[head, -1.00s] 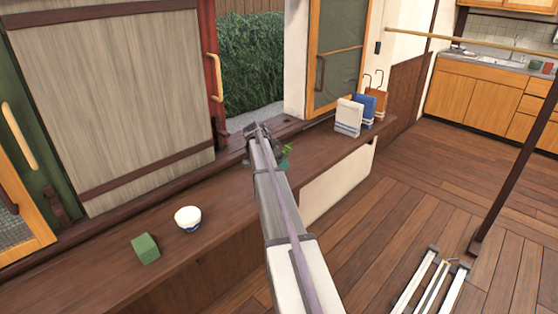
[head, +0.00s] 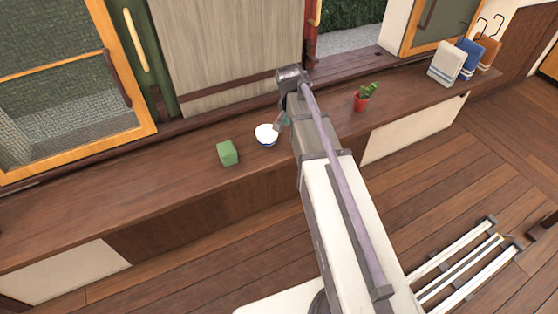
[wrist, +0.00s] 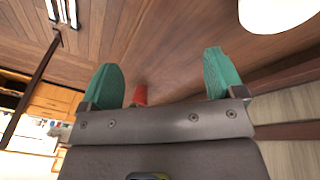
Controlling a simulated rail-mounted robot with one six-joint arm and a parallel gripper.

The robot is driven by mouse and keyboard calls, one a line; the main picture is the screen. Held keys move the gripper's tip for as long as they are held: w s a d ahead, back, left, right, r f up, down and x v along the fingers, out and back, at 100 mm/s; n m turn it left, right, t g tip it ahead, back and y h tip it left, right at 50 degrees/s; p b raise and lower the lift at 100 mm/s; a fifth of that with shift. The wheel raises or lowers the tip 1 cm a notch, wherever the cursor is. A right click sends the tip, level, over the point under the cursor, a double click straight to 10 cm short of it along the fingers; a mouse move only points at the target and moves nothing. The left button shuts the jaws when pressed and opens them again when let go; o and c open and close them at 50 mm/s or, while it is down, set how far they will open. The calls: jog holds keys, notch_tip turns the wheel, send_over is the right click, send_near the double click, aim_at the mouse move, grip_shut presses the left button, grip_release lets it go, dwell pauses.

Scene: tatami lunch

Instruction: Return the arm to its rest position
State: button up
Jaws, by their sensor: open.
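My arm (head: 335,190) reaches over the dark wooden counter, with its wrist (head: 292,78) bent near the sliding panel. My gripper (wrist: 163,75) shows two green fingers spread wide with nothing held between them. In the head view only a bit of a green finger (head: 283,120) shows, next to the white bowl (head: 266,135); the rest is hidden by the arm. The bowl also shows in the wrist view (wrist: 275,12) at the upper right, apart from the fingers.
A green block (head: 228,153) sits left of the bowl on the counter (head: 100,195). A potted plant (head: 363,98) stands right of the arm; its red pot shows in the wrist view (wrist: 140,94). Towels (head: 447,63) hang at the far right. The counter's left part is clear.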

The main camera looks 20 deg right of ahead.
jog(key=s+a+n+y, duration=0.3)
jog(key=s+a+n, duration=0.5)
jog(key=s+a, duration=0.6)
jog(key=shift+s+a+f+n, duration=0.25)
jog(key=shift+s+n, duration=0.15)
jog(key=shift+s, duration=0.35)
